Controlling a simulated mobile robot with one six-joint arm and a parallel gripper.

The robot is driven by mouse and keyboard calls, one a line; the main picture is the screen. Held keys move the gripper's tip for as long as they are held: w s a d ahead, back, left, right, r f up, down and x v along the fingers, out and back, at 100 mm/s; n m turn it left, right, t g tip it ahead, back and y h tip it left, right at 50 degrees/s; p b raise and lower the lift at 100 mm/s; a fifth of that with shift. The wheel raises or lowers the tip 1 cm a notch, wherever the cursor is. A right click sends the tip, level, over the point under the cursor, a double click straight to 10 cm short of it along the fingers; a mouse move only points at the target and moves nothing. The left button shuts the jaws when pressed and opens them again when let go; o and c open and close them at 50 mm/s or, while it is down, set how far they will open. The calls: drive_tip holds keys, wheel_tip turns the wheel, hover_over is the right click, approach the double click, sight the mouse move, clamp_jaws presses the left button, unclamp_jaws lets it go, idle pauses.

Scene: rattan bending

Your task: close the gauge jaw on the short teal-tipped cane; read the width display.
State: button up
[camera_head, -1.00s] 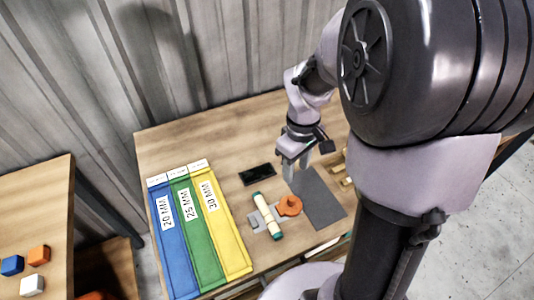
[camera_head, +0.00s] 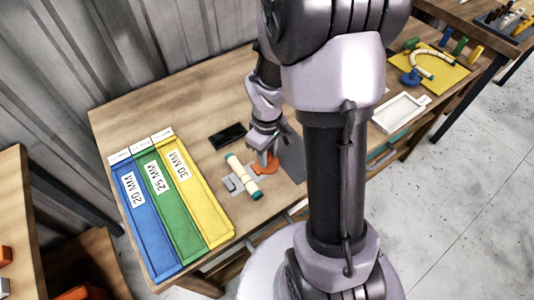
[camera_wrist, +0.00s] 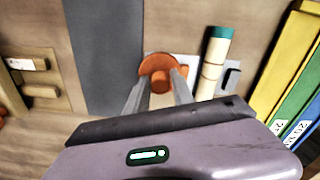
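The short cane (camera_head: 244,177) is cream with teal ends and lies on the grey gauge base (camera_head: 231,184). It also shows in the wrist view (camera_wrist: 213,62). The orange gauge jaw (camera_head: 267,168) stands just right of the cane in the head view; in the wrist view its round orange part (camera_wrist: 157,70) shows left of the cane, with a small space between. My gripper (camera_head: 263,157) is down at the orange jaw. In the wrist view its fingers (camera_wrist: 160,80) are apart on either side of the orange part; contact is unclear. The black display (camera_head: 227,136) lies behind, with no readable number.
Blue (camera_head: 147,225), green (camera_head: 176,212) and yellow (camera_head: 200,197) trays marked 20, 25 and 30 MM stand left of the gauge. A dark grey mat (camera_wrist: 105,55) lies beside the jaw, with wooden blocks (camera_wrist: 37,78) beyond. A white tray (camera_head: 399,113) stands at right.

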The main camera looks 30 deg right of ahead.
clamp_jaws()
drive_tip(key=shift+a, duration=1.35)
drive_tip(key=shift+o, duration=2.3)
unclamp_jaws()
drive_tip(key=shift+d, duration=0.1)
wheel_tip(320, 180, up, 17)
drive_tip(key=p, duration=0.7)
drive_tip(key=shift+r, duration=0.2)
